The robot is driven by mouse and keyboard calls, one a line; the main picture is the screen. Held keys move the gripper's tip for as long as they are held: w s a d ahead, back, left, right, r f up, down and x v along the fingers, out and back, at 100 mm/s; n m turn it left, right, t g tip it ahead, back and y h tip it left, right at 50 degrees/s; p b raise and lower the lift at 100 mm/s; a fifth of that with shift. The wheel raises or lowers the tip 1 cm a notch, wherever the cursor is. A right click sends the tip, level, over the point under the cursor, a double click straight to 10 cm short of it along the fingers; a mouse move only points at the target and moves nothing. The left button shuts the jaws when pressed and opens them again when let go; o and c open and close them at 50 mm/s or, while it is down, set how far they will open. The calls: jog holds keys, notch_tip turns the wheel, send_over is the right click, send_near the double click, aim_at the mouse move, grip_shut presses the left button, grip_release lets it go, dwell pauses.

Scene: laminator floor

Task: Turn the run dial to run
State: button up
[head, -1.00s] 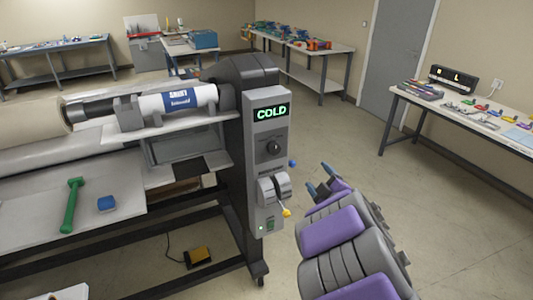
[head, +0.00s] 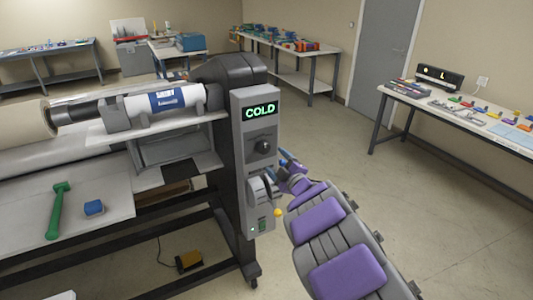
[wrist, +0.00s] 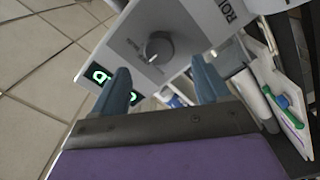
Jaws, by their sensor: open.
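The laminator's grey control panel (head: 260,117) stands at the machine's right end, with a green display (head: 261,110) reading COLD. Below it is a round dark dial (head: 263,147); in the wrist view the dial (wrist: 156,47) shows a light pointer mark, and its printed labels are too small to read. Lower on the panel is a lever with a yellow knob (head: 278,212). My gripper (wrist: 165,82) is open and empty, its two blue fingers apart, with the dial beyond the gap between them. In the head view my gripper is just right of the panel, partly hidden by my arm.
A green hammer (head: 57,210) and a blue block (head: 94,208) lie on the machine's bed. A worktable (head: 455,118) with small parts stands at right. Floor right of the panel is clear.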

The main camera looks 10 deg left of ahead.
aim_at(266, 150)
jog(key=shift+b+x, duration=0.65)
jog(key=shift+x, duration=3.4)
jog(key=shift+c, duration=0.3)
jog(key=c, duration=1)
